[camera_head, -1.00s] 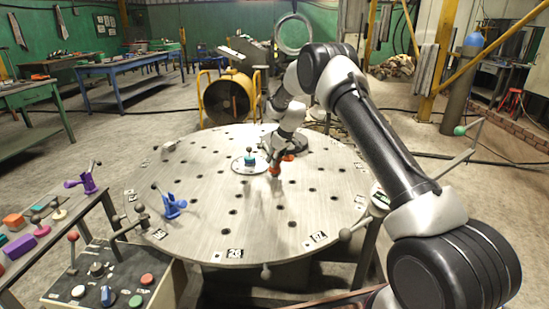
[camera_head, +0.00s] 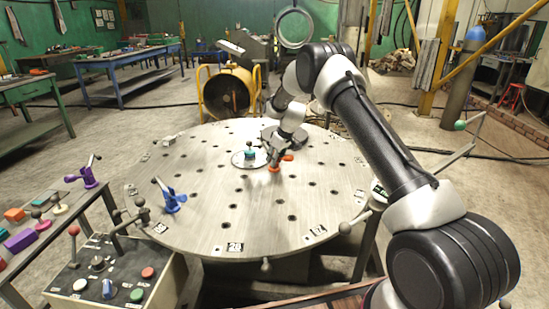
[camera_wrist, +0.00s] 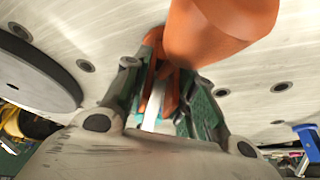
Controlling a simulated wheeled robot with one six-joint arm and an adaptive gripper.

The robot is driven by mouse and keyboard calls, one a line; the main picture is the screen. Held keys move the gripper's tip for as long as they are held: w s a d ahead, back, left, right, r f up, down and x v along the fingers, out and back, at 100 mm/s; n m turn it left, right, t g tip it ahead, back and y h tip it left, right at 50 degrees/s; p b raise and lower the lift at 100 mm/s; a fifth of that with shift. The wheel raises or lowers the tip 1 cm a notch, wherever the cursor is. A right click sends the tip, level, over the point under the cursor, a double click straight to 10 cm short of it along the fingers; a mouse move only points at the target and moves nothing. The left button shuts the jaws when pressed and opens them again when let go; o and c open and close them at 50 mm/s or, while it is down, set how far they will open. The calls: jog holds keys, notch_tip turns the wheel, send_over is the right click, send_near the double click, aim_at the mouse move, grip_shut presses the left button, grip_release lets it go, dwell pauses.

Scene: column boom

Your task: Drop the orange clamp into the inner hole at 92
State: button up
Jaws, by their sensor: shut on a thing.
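The orange clamp (camera_head: 274,168) is between the fingers of my gripper (camera_head: 273,151), over the round steel table (camera_head: 240,215), just right of its centre. In the wrist view my gripper (camera_wrist: 158,105) is shut on the clamp (camera_wrist: 222,28), whose thick orange part fills the top middle. Its lower end is hidden, so I cannot tell whether it touches the table. Holes dot the table in rings. Number labels (camera_head: 234,247) sit along the rim, too small to read surely; I cannot pick out 92.
A dark disc with a teal-topped piece (camera_head: 250,154) lies at the table centre, left of my gripper. A blue clamp (camera_head: 171,198) stands on the left side. A purple clamp (camera_head: 88,174) stands on the left bench. The table's front half is mostly clear.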

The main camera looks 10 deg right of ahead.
jog(key=o, duration=0.8)
jog(key=shift+r, duration=0.1)
jog(key=shift+c, duration=0.2)
jog(key=shift+r, duration=3.75)
jog(key=o, duration=0.6)
jog(key=shift+c, duration=0.2)
